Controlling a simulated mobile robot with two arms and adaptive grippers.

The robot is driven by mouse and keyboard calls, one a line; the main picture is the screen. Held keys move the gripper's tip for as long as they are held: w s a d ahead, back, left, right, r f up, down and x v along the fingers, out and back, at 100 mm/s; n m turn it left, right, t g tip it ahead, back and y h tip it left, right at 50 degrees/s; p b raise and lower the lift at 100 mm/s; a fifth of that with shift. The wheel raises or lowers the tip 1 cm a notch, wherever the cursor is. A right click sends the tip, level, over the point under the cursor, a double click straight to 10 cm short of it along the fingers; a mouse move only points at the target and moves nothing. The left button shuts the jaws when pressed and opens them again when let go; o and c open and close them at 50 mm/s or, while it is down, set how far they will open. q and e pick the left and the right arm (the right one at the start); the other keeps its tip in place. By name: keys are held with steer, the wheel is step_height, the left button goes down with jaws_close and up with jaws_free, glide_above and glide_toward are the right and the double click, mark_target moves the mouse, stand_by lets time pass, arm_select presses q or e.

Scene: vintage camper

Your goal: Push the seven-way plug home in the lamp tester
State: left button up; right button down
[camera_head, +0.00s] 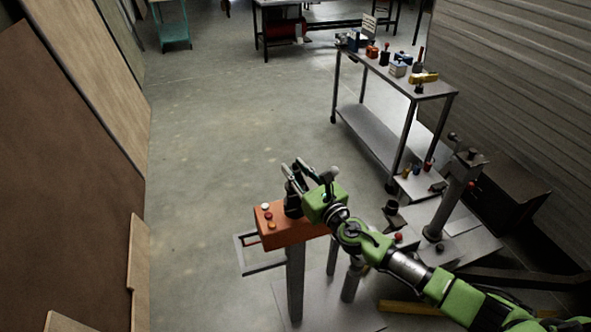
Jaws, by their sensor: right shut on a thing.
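The lamp tester (284,233) is an orange box on a grey post in the lower middle of the head view. Several small round lamps, whitish, red and orange, sit on its left part. My right gripper (294,182) comes in from the right, over the top of the tester. It is shut on a dark piece, which I take to be the seven-way plug (292,207), upright at the tester's top. The fingers and the green gripper body hide part of it. I cannot tell how deep it sits in the tester. My left gripper is not in view.
A metal trolley (440,89) with several small tools stands at the back right. A grey stand (453,200) with low plates is right of the tester. Brown boards (60,150) lean at the left. The concrete floor (215,130) between is clear.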

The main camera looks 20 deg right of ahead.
steer(key=shift+f+b, duration=1.75)
steer(key=shift+f, duration=0.1)
steer(key=shift+r, duration=0.2)
steer(key=shift+r+p, duration=1.45)
steer(key=shift+p, duration=0.2)
steer(key=shift+f+b, duration=1.6)
steer(key=c, duration=1.6)
jaws_free()
steer(key=shift+s, duration=0.1)
steer(key=shift+c, duration=0.2)
steer(key=shift+f, duration=0.15)
